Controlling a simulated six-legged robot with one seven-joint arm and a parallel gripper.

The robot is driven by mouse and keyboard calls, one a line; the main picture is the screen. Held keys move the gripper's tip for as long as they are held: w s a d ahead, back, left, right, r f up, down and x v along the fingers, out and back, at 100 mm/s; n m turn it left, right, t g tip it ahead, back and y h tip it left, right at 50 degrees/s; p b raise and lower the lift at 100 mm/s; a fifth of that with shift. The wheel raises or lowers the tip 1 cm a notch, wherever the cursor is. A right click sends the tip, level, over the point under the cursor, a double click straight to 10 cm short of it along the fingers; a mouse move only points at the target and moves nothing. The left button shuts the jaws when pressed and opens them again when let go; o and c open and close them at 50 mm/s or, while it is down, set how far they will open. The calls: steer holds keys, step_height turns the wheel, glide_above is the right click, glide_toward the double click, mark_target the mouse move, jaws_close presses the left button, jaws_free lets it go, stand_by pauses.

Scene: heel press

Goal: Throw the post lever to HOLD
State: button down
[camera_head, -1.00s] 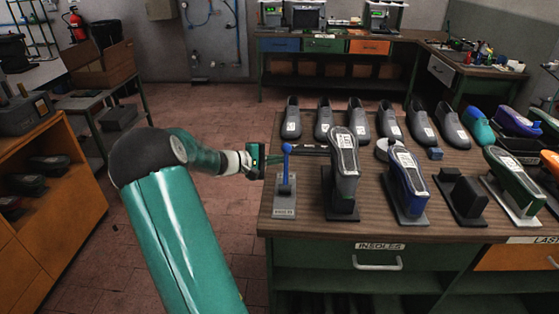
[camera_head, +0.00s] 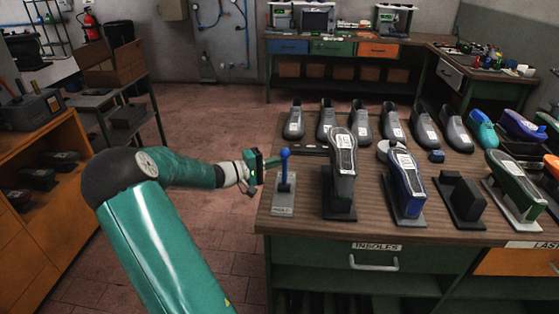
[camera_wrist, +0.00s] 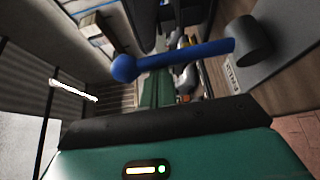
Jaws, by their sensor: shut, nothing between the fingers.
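The post lever (camera_head: 285,166) is a blue rod with a ball knob on top. It stands about upright on a grey base plate (camera_head: 283,208) at the table's left end. The plate has a small label that I cannot read. My gripper (camera_head: 275,161) is shut and empty, just left of the lever near knob height. In the head view I cannot tell whether it touches the lever. In the wrist view the lever (camera_wrist: 185,60) runs across the upper middle, knob at left and grey pivot at right, beyond my gripper's green body. The fingertips cannot be made out there.
A shoe last on a black stand (camera_head: 342,170) is close right of the lever, then a blue one (camera_head: 405,185). Grey lasts line the wooden table's (camera_head: 380,232) back. Open floor (camera_head: 215,118) lies left of the table.

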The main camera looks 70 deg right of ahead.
steer(key=shift+s+a+f+m+g+h, duration=0.2)
steer(key=shift+a+m+g, duration=0.2)
steer(key=shift+a+m, duration=0.45)
steer(key=shift+s+a+f+m+g+h, duration=0.2)
steer(key=shift+a+m+g, duration=0.2)
steer(key=shift+a+m, duration=0.45)
steer(key=shift+s+a+f+m+g+h, duration=0.15)
steer(key=shift+a+m+g, duration=0.25)
steer(key=shift+a+m, duration=0.45)
steer(key=shift+w+r, duration=0.1)
